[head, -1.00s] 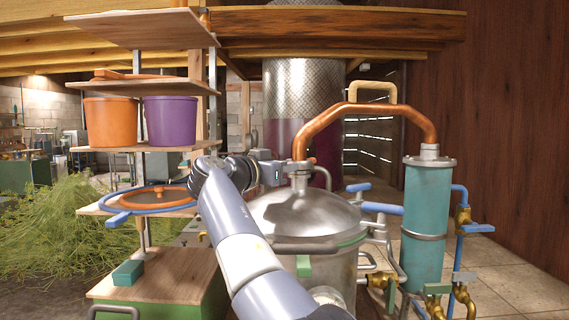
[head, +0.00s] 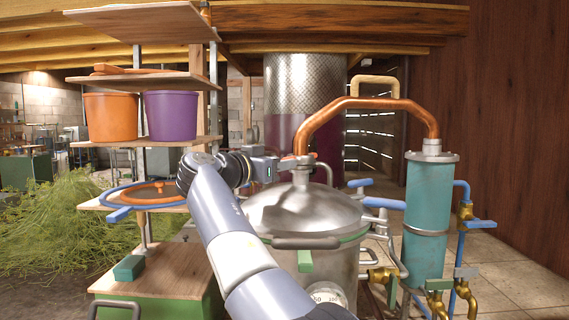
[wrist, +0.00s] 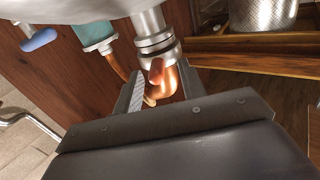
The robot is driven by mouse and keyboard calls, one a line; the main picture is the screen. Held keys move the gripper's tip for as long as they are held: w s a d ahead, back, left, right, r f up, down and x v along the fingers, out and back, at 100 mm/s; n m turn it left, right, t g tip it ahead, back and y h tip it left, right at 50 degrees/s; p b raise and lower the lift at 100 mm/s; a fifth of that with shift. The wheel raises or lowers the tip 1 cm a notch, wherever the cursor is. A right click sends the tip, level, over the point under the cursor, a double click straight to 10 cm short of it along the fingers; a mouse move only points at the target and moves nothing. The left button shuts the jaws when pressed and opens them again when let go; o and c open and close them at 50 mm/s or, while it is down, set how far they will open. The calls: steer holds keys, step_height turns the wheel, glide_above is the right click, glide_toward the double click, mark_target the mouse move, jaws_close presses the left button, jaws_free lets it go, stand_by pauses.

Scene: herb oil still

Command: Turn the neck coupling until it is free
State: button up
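The neck coupling (head: 301,162) is a grey metal collar where the curved copper pipe (head: 365,103) meets the neck of the domed still lid (head: 305,210).
A teal condenser (head: 427,210) with blue-handled brass valves stands at the right. Wooden shelves at the left carry an orange bucket (head: 111,117) and a purple bucket (head: 170,117). A lid handle (head: 307,243) is at the lid's front.

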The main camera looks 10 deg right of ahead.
mark_target(301, 158)
steer(key=v, duration=0.8)
steer(key=shift+s, duration=0.1)
steer(key=x, duration=1)
steer(key=shift+w+d, duration=0.25)
steer(key=shift+d, duration=0.05)
steer(key=shift+s, duration=0.1)
steer(key=shift+a, duration=0.15)
